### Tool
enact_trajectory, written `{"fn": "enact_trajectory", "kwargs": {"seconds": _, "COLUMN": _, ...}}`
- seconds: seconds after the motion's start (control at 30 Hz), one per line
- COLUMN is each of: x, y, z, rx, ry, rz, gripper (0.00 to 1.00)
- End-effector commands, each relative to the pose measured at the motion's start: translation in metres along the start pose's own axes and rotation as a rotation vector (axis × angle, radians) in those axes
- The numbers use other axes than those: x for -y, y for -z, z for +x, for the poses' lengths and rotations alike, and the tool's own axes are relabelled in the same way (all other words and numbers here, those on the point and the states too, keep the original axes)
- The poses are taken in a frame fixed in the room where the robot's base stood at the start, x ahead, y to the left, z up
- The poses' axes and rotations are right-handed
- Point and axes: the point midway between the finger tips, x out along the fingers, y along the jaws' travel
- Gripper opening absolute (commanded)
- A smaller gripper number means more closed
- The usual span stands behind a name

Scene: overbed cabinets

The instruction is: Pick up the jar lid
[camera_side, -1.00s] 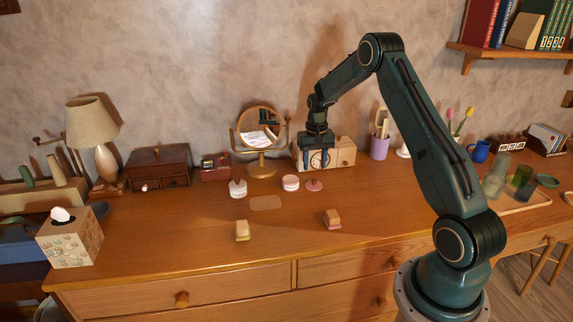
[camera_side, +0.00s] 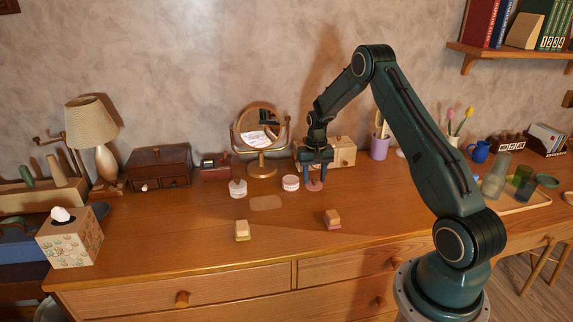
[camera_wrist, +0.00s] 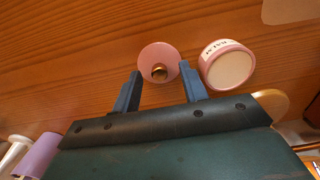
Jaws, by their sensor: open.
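The jar lid is a pink disc with a small round knob; it lies on the dresser top in the side view (camera_side: 314,186). In the wrist view the lid (camera_wrist: 159,60) lies just beyond and between the fingertips. My gripper (camera_side: 315,182) is open and low over the lid, with a finger on either side of it. Its two blue fingers show in the wrist view (camera_wrist: 160,74), apart and with nothing held. A pink jar with a pale top (camera_side: 290,182) stands just left of the lid, close to one finger in the wrist view (camera_wrist: 228,66).
A white jar (camera_side: 238,188) stands farther left. Two small blocks (camera_side: 333,219) (camera_side: 242,231) sit toward the front.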

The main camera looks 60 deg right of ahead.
Motion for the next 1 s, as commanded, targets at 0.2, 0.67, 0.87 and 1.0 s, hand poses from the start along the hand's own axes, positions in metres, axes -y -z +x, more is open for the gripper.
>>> {"fn": "enact_trajectory", "kwargs": {"seconds": 0.2, "x": 0.0, "y": 0.0, "z": 0.0, "rx": 0.0, "ry": 0.0, "rz": 0.0, "gripper": 0.35}}
{"fn": "enact_trajectory", "kwargs": {"seconds": 0.67, "x": 0.0, "y": 0.0, "z": -0.001, "rx": 0.0, "ry": 0.0, "rz": 0.0, "gripper": 0.0}}
{"fn": "enact_trajectory", "kwargs": {"seconds": 0.87, "x": 0.0, "y": 0.001, "z": -0.006, "rx": -0.002, "ry": 0.0, "rz": 0.0, "gripper": 0.0}}
{"fn": "enact_trajectory", "kwargs": {"seconds": 1.0, "x": 0.0, "y": 0.001, "z": -0.018, "rx": -0.003, "ry": 0.001, "rz": 0.0, "gripper": 0.0}}
